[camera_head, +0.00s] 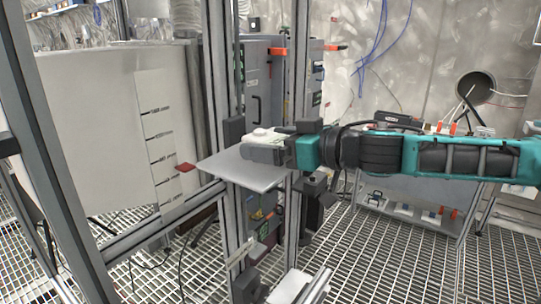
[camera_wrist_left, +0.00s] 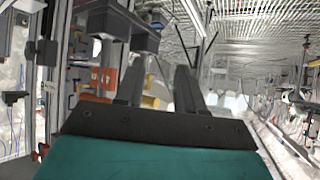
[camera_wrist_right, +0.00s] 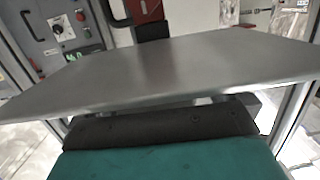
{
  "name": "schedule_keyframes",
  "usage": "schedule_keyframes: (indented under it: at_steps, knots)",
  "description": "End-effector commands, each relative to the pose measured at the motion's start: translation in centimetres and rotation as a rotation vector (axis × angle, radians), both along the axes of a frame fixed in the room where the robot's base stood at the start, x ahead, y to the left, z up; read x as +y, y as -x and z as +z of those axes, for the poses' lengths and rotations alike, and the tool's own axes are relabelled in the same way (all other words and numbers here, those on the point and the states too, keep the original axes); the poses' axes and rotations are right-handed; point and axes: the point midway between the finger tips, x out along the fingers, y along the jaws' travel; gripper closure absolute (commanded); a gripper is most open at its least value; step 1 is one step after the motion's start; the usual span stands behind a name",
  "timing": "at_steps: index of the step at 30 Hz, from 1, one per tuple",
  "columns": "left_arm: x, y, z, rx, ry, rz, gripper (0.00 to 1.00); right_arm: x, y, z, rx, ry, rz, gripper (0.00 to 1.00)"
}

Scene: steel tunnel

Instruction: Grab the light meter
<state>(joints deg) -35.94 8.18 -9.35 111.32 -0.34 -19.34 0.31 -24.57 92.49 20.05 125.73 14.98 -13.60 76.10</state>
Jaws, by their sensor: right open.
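A small white device (camera_head: 264,135), which looks like the light meter, sits on a grey plate (camera_head: 262,177) fixed to the metal frame. My right gripper (camera_head: 258,149) reaches in from the right, just above the plate and at the device. It is open; the fingers and device overlap, so I cannot tell whether they touch. In the right wrist view the plate (camera_wrist_right: 165,68) fills the middle and hides the fingertips and the device. My left gripper is out of the head view; in the left wrist view (camera_wrist_left: 158,85) its fingers stand apart with nothing held between them.
Metal uprights (camera_head: 217,90) stand close beside the plate. A large white panel (camera_head: 100,130) is at left and a grey cabinet (camera_head: 262,80) behind. A low table (camera_head: 405,190) with small items stands at right. The floor is open grating (camera_head: 375,265).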

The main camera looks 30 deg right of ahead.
Motion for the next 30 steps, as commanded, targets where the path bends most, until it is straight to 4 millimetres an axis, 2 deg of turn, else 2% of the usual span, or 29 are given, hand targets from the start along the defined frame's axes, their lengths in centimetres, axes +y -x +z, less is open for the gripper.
schedule_keyframes:
  at_steps: [1,7,20,30]
  knots:
    - [0.0,0.0,-1.1,0.001,0.0,0.0,0.62,0.1,-0.2,-0.4,-0.006,0.006,0.001,0.0]
    - [0.0,-0.1,-2.6,0.001,0.0,-0.001,0.62,0.0,-0.7,-0.3,-0.004,0.007,-0.009,0.0]
    - [-0.1,-0.3,-2.8,-0.003,0.0,-0.001,0.62,-0.2,-0.9,0.0,-0.001,0.006,-0.017,0.01]
    - [-0.1,-0.3,-2.7,-0.005,0.001,-0.002,0.62,-0.2,-0.9,0.0,-0.001,0.005,-0.016,0.33]
